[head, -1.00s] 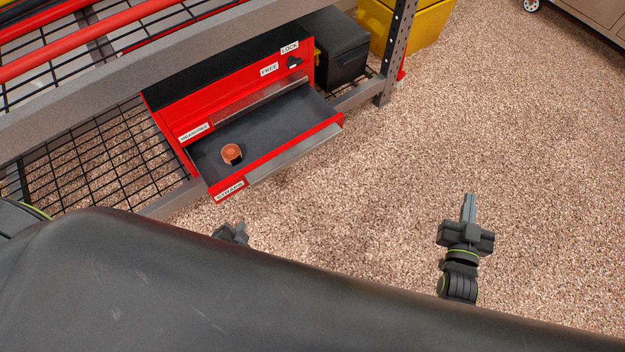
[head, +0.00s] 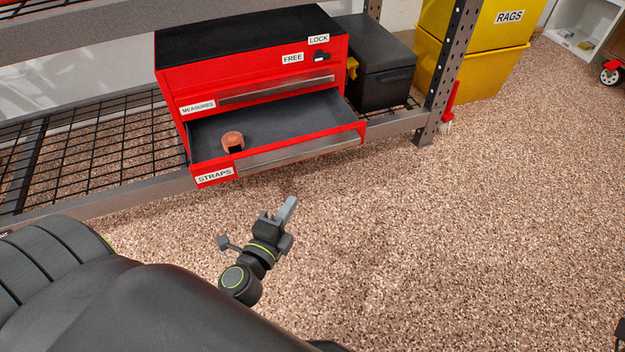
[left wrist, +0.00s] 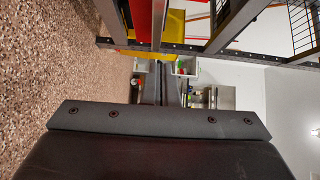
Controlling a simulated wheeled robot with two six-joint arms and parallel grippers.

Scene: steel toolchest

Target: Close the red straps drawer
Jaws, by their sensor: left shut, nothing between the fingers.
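The straps drawer (head: 277,125) is the lower drawer of the red toolchest (head: 172,82). It is pulled out, showing a dark lining and a front with a STRAPS label (head: 214,175) and a long metal handle (head: 300,152). A round copper-orange object (head: 232,140) sits inside near its front left. My left gripper (head: 290,205) is shut and empty, over the floor in front of the drawer and apart from it, its fingers pointing up and right in the head view. My right gripper does not show clearly.
The toolchest stands on a wire shelf (head: 90,160) with a grey front beam (head: 150,188). A black case (head: 375,75) is to its right, beside a perforated post (head: 447,75). Yellow RAGS bins (head: 480,60) stand behind the post. The speckled floor (head: 430,220) in front is clear.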

